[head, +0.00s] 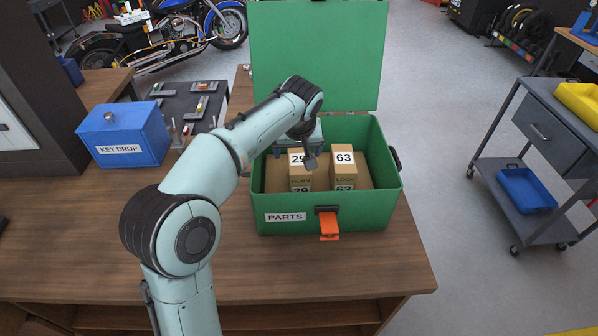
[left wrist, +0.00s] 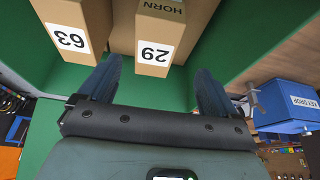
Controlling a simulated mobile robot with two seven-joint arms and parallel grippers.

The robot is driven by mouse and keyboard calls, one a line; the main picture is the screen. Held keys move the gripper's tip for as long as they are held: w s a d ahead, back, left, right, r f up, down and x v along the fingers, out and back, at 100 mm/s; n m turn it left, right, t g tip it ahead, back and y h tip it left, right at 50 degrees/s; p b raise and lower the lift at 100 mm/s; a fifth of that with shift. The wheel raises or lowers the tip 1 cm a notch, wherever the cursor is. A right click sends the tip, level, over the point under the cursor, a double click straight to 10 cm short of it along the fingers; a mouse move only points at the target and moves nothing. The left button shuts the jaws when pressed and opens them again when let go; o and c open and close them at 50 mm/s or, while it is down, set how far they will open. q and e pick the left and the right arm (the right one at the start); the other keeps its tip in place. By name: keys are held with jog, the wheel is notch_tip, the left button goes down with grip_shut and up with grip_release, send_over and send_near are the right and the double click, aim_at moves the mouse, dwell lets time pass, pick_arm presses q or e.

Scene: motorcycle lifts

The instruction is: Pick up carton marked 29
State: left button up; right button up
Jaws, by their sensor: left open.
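The carton marked 29 (head: 300,172) stands upright in the left part of the green parts box (head: 370,220). Its top and front labels show in the head view, and the arm covers part of its surroundings. In the left wrist view, the carton marked 29 (left wrist: 160,25) appears upside down with the word HORN, beyond the fingertips and roughly between them. My left gripper (head: 300,150) is over the box beside the carton. In the left wrist view, its two fingers (left wrist: 157,82) are spread, with nothing between them. My right gripper is not in view.
A carton marked 63 (head: 343,180) stands right of carton 29, with a small gap. The box's lid (head: 320,50) stands open behind. A blue key drop box (head: 125,135) is at left on the wooden bench (head: 200,250). A grey cart (head: 540,130) stands at right.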

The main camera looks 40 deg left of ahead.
aim_at(299, 160)
pick_arm(q)
jog(key=x, duration=0.4)
jog(key=shift+f, duration=0.15)
jog(key=x, duration=0.3)
jog(key=w+x, duration=0.1)
jog(key=x, duration=0.1)
jog(key=shift+f, duration=0.25)
jog(key=shift+s, duration=0.1)
jog(key=shift+f, duration=0.25)
jog(key=c, duration=1.2)
